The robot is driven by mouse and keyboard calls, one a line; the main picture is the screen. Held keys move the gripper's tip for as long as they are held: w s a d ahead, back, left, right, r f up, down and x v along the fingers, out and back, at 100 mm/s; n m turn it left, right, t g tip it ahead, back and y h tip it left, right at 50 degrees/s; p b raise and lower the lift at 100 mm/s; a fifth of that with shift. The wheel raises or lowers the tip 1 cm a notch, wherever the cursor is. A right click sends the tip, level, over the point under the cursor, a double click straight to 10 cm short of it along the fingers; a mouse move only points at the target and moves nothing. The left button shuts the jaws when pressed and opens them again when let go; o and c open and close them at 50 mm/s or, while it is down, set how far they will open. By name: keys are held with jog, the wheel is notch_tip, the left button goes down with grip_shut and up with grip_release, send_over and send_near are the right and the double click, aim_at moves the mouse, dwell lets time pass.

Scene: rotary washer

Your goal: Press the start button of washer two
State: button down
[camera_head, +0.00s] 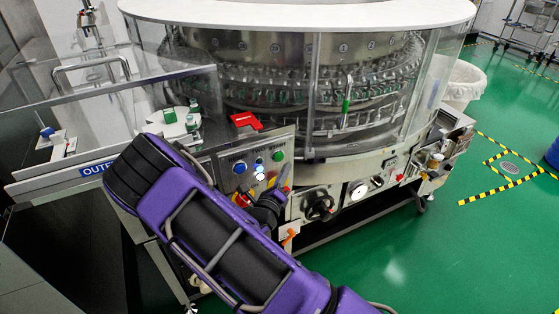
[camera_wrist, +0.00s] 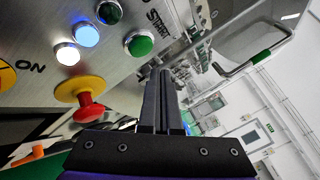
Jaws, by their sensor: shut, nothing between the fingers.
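The steel control panel (camera_head: 228,165) of the washer carries several round buttons. In the wrist view, a green button (camera_wrist: 139,44) sits beside the printed word START. Which label names washer two is unclear.
The round glass-walled washer (camera_head: 310,75) rises behind the panel. A clear-walled outfeed table (camera_head: 100,105) stands at left. A red bracket (camera_head: 246,121) tops the panel, and a black handwheel (camera_head: 319,207) sits below right. Green floor (camera_head: 420,260) is open at right.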

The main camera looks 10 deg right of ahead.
aim_at(279, 157)
jog(key=shift+w+a, duration=0.2)
jog(key=shift+w, duration=0.65)
jog(key=shift+w, duration=0.1)
dwell(1.4)
jog(key=shift+w+a, duration=0.1)
jog(key=shift+w, duration=0.2)
